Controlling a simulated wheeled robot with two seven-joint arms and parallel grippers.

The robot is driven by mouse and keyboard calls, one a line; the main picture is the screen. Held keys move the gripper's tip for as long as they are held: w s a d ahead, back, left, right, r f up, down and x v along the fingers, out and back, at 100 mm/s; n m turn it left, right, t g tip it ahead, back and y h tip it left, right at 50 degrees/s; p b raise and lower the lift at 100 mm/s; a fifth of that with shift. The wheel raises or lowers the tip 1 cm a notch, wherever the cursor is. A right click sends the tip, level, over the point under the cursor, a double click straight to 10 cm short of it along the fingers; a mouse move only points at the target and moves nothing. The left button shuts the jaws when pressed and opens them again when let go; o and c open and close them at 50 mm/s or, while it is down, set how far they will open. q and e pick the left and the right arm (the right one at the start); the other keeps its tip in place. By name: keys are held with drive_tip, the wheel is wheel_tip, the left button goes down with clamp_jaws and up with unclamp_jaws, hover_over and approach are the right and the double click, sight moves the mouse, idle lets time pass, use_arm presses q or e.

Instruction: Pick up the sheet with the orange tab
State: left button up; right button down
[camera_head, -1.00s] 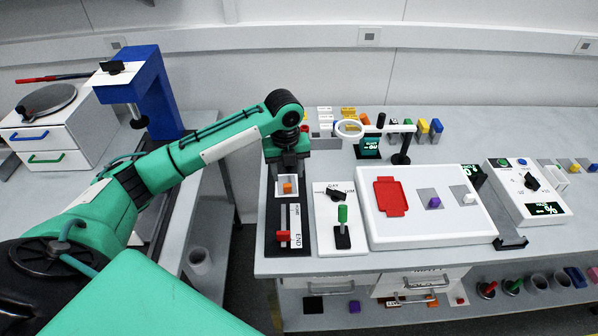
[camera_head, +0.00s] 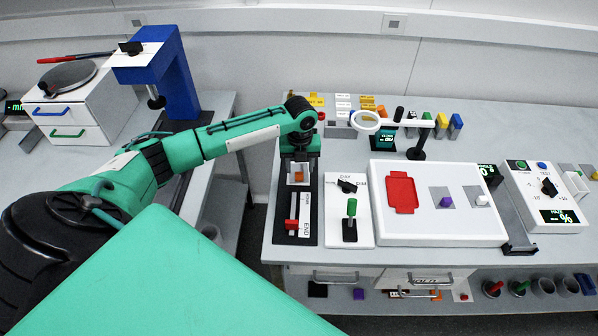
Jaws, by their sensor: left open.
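A small orange tab (camera_head: 298,176) shows at the top of a black panel at the left end of the right-hand bench. A pale frame or holder surrounds it. What sheet it belongs to is mostly hidden under my left gripper. My left gripper (camera_head: 299,168) is open and points down right over the orange tab. Whether its fingers touch the tab cannot be told. Grey squares with a purple tab (camera_head: 446,202) and a white tab (camera_head: 482,201) lie on the white light box (camera_head: 430,234), beside a red frame (camera_head: 402,192). My right gripper is not in view.
Below the orange tab is a red slider (camera_head: 291,225). A ring magnifier (camera_head: 366,122) on a post stands behind. A blue press (camera_head: 165,70) is on the left bench, across a gap.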

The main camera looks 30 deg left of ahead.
sight(299, 174)
use_arm(q)
wheel_tip(299, 174, down, 3)
drive_tip(key=shift+a+f+p, duration=0.1)
drive_tip(key=shift+p, duration=0.25)
drive_tip(key=c, duration=1.1)
drive_tip(key=shift+o, duration=0.2)
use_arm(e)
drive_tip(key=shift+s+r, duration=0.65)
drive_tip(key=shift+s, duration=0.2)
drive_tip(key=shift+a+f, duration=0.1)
